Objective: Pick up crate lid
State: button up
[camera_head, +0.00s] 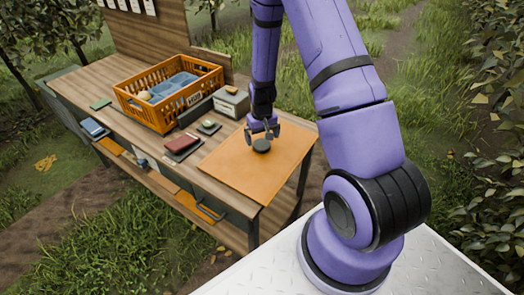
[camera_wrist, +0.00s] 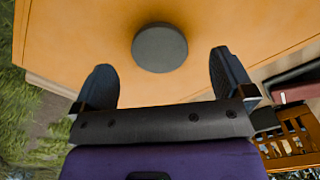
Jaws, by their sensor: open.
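The crate lid is an orange flat panel (camera_head: 238,172) lying on the right end of the wooden workbench. A dark round knob (camera_head: 261,146) stands on it. In the wrist view the orange lid (camera_wrist: 70,45) fills most of the top, with the round dark knob (camera_wrist: 160,47) near the middle. My gripper (camera_head: 263,130) is above the lid, close to the knob. In the wrist view my gripper (camera_wrist: 165,75) has its two fingers wide apart and empty, with the knob just beyond and between the fingertips. I cannot tell the exact height gap.
An orange crate (camera_head: 168,92) with blue trays inside stands on the bench (camera_head: 110,85) to the left. A grey box (camera_head: 231,102), a dark red book-like item (camera_head: 183,145) and a small green item (camera_head: 209,127) lie between crate and lid. A wooden back panel rises behind.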

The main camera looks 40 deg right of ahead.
aim_at(262, 145)
jog(key=shift+w+d+f, duration=0.15)
jog(key=shift+f, duration=2.4)
jog(key=shift+c, duration=0.5)
jog(key=c, duration=1.1)
